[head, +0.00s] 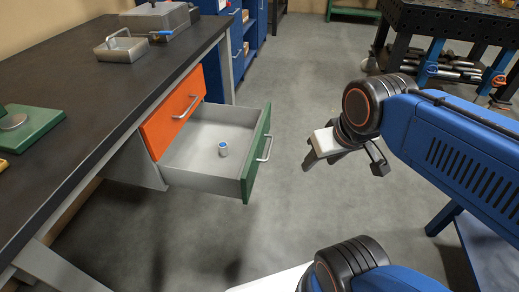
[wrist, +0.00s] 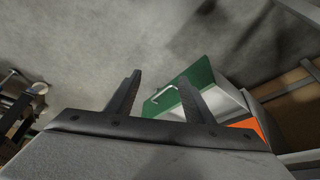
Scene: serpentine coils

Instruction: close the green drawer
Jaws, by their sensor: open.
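The green drawer (head: 257,160) is pulled out below the workbench, under an orange drawer front. Its green front carries a pale bar handle (head: 265,148).
The orange drawer (head: 173,115) above is shut. The dark benchtop (head: 95,95) holds a metal tray (head: 119,49), a lidded box (head: 155,20) and a green plate (head: 28,128). Blue cabinets (head: 239,40) stand behind.

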